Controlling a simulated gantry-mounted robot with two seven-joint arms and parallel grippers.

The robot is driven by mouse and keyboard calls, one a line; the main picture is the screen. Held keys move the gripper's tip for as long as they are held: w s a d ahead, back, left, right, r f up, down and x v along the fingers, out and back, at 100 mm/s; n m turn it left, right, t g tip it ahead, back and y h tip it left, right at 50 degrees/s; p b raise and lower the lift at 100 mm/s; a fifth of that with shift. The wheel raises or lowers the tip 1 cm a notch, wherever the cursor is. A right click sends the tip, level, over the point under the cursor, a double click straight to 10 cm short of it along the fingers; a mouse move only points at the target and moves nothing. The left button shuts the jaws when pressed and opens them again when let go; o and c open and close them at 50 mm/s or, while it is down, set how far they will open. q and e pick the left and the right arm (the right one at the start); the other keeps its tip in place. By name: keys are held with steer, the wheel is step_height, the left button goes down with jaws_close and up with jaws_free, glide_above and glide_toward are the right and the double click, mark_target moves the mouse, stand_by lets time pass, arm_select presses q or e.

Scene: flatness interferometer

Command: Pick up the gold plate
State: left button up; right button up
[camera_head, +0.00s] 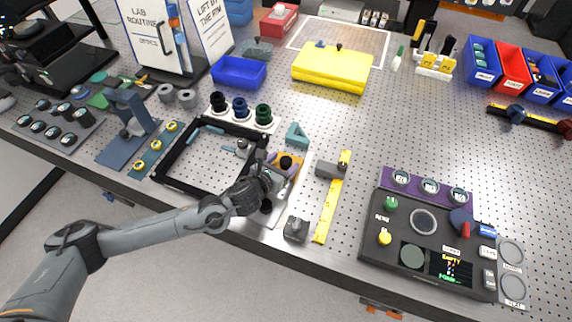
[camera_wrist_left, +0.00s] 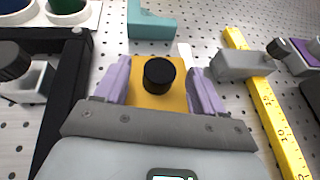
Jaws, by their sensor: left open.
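The gold plate (camera_head: 291,155) lies on the perforated bench, near the front middle, with a black round knob on its top. In the left wrist view the gold plate (camera_wrist_left: 146,99) and its knob (camera_wrist_left: 159,75) sit between the purple fingers of my left gripper (camera_wrist_left: 161,82). One finger is on each side of the plate, and the jaws are open. Whether the fingers touch the plate's edges I cannot tell. In the head view my left gripper (camera_head: 284,165) is over the plate and hides part of it. My right gripper is not in view.
A black frame tray (camera_head: 160,160) stands just left, and a teal angled block (camera_head: 297,134) just behind. A yellow ruler (camera_head: 333,205) with a grey block is to the right, and a dark control console (camera_head: 400,215) further right. The bench middle is clear.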

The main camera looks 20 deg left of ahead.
arm_select(q)
steer(key=shift+c, duration=0.4)
jaws_close()
steer(key=shift+r, duration=0.1)
